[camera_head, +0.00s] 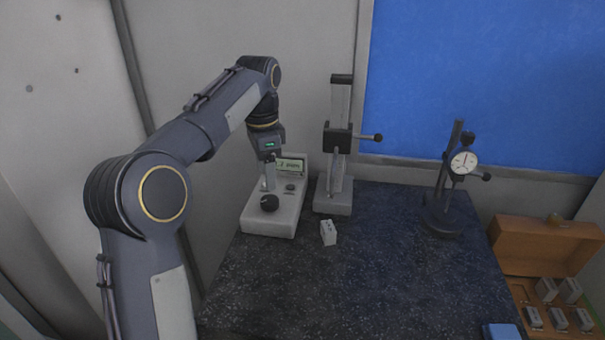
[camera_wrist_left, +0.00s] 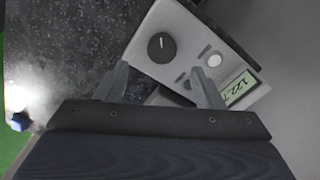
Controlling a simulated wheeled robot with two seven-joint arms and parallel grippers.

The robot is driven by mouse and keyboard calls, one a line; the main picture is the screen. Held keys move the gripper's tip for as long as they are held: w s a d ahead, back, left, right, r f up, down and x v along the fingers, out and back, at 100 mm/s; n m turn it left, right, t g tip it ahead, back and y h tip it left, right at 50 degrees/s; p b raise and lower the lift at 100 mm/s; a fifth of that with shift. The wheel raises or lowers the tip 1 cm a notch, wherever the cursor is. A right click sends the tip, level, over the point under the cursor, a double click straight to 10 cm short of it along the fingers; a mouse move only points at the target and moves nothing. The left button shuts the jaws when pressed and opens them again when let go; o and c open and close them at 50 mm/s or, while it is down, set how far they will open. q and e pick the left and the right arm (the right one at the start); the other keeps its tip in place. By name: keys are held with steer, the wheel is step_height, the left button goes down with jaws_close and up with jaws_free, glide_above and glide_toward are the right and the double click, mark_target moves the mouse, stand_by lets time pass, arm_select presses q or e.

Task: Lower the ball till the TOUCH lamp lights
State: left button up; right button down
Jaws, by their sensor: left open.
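A grey-white instrument box (camera_head: 273,221) stands at the back left of the dark table, with a black knob (camera_head: 269,203) and a small display (camera_head: 291,165). My left gripper (camera_head: 268,182) is over this box, open and with nothing visible between its fingers. In the left wrist view the fingers (camera_wrist_left: 160,78) point toward the box, with the knob (camera_wrist_left: 161,47) beyond them. Beside the knob is a pale round spot (camera_wrist_left: 214,60), which may be a lamp; I cannot tell whether it is lit. The display (camera_wrist_left: 240,88) shows digits. I cannot make out a ball or TOUCH label. My right gripper is not visible.
A column stand (camera_head: 338,137) with a side lever stands right of the box, and a small pale block (camera_head: 328,233) lies before it. A dial gauge stand (camera_head: 442,213) is farther right. An open orange case (camera_head: 545,248) holds several blocks. The table's middle (camera_head: 375,270) is clear.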

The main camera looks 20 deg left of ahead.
mark_target(270, 199)
arm_select(q)
steer(key=shift+w+d, duration=0.1)
steer(key=shift+w, duration=0.35)
steer(key=shift+s+f, duration=0.15)
steer(key=shift+f, duration=3.65)
steer(key=c, duration=1)
